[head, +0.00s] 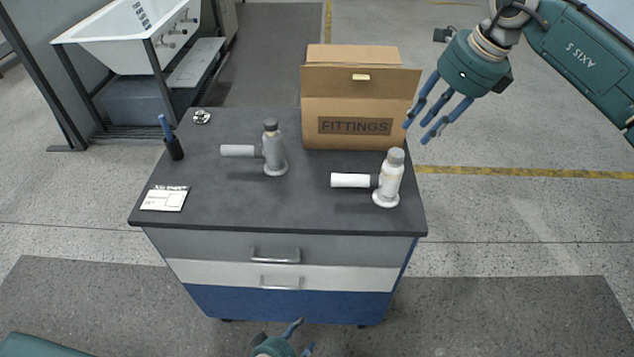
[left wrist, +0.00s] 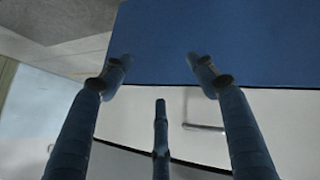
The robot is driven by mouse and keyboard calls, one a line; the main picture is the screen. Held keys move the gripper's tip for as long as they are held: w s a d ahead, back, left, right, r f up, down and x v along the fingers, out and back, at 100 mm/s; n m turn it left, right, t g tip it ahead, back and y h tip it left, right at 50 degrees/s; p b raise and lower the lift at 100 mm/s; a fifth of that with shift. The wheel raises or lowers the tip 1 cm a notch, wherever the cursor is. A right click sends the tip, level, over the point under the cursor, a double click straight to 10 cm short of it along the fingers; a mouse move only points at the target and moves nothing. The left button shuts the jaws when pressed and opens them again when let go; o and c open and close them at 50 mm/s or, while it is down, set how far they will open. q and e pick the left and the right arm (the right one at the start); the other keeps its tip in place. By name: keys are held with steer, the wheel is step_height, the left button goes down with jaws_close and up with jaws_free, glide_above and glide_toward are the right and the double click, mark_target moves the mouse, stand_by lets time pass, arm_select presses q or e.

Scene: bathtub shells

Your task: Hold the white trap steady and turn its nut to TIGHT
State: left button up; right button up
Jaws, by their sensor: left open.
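The white trap (head: 388,187) stands upright on the right part of the dark cabinet top, with its side pipe (head: 349,180) pointing left. It has a grey cap on top and a darker ring where the pipe joins the body; TIGHT markings are too small to read. My left gripper (head: 302,336) is open and empty, low in front of the cabinet, apart from the trap. In the left wrist view its fingers (left wrist: 160,75) are spread before the drawer fronts. My right gripper (head: 425,128) has spread, empty fingers, above and right of the trap.
A similar grey trap (head: 272,155) stands left of the white one. A FITTINGS box (head: 350,108) stands open behind them. The cabinet top's (head: 270,205) front strip is clear.

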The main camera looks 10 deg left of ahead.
mark_target(343, 179)
arm_select(q)
steer(key=w+d+r+n+t+h, duration=0.25)
steer(key=w+d+r, duration=0.2)
steer(key=r, duration=0.75)
steer(key=w+d+r+n+t+h, duration=0.25)
steer(key=d+r, duration=0.35)
steer(key=r, duration=0.6)
steer(key=w+d+r+n+t+h, duration=0.1)
steer(key=w+d+r+n+h, duration=0.3)
steer(key=r, duration=0.9)
steer(key=w+a+r, duration=0.1)
steer(key=w, duration=0.1)
steer(key=w+a+r+g+y, duration=0.1)
steer(key=w+a, duration=0.1)
steer(key=w+a+r+y, duration=0.1)
steer(key=w+a, duration=0.1)
steer(key=w, duration=0.1)
steer(key=shift+a+r+n+g, duration=0.15)
steer(key=shift+a+n+g, duration=0.15)
steer(key=shift+g, duration=0.1)
steer(key=w+a+r+n+g+y, duration=0.1)
steer(key=w+a+r+g, duration=0.2)
steer(key=a, duration=0.4)
steer(key=x, duration=1)
steer(key=shift+w+f, duration=0.15)
steer(key=shift+f, duration=0.3)
steer(key=shift+c, duration=0.6)
steer(key=c, duration=1.3)
